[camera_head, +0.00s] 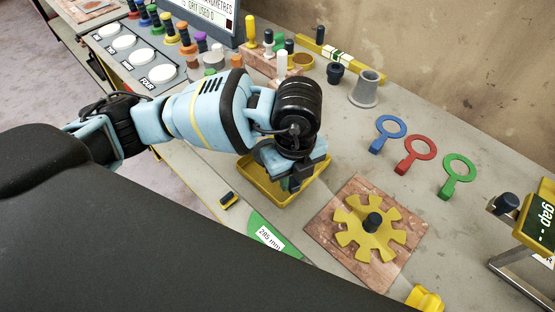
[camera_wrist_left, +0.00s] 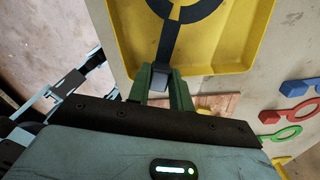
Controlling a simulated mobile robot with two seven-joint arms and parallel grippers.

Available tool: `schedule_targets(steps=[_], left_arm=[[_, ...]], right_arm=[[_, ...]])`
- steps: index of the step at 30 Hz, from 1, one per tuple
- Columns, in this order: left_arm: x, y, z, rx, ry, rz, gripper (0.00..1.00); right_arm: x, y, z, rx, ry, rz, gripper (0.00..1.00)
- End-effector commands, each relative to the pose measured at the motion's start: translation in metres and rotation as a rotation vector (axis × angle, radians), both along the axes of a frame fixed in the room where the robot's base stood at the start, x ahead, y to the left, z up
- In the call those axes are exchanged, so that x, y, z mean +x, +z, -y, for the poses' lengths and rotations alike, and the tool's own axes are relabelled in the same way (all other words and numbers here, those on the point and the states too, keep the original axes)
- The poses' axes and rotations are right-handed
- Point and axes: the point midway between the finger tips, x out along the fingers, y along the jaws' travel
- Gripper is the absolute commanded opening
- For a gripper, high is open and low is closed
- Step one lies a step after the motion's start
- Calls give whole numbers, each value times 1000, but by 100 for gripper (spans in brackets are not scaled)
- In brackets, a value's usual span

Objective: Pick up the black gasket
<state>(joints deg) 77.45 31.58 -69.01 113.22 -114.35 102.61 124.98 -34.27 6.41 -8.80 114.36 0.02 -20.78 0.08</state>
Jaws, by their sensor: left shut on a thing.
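The black gasket (camera_wrist_left: 166,42) shows in the left wrist view as a ring with a straight handle, over the yellow tray (camera_wrist_left: 221,58). The ring's far part is cut off by the top edge. My left gripper (camera_wrist_left: 162,78) is shut on the end of the handle. I cannot tell whether the gasket rests on the tray floor or is slightly raised. In the head view my left gripper (camera_head: 297,180) is over the yellow tray (camera_head: 262,194) and hides the gasket. My right gripper is not in view.
Blue (camera_head: 388,131), red (camera_head: 415,153) and green (camera_head: 459,175) ring gaskets lie right of the tray. A yellow gear (camera_head: 354,219) sits on a reddish board (camera_head: 322,222) in front. A grey flanged pipe (camera_head: 366,90) stands behind. Bare bench lies between tray and coloured rings.

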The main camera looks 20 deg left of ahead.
Motion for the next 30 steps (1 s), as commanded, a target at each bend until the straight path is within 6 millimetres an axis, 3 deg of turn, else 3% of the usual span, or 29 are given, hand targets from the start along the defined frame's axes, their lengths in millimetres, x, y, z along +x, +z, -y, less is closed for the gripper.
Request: schedule_targets(steps=[10, 17, 30], left_arm=[[1, 8, 0, 0, 0, 2, 0], [1, 35, 1, -2, 0, 5, 0], [-94, 46, 47, -4, -9, 0, 0]], right_arm=[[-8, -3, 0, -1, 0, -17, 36], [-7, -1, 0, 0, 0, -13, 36], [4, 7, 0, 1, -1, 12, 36]])
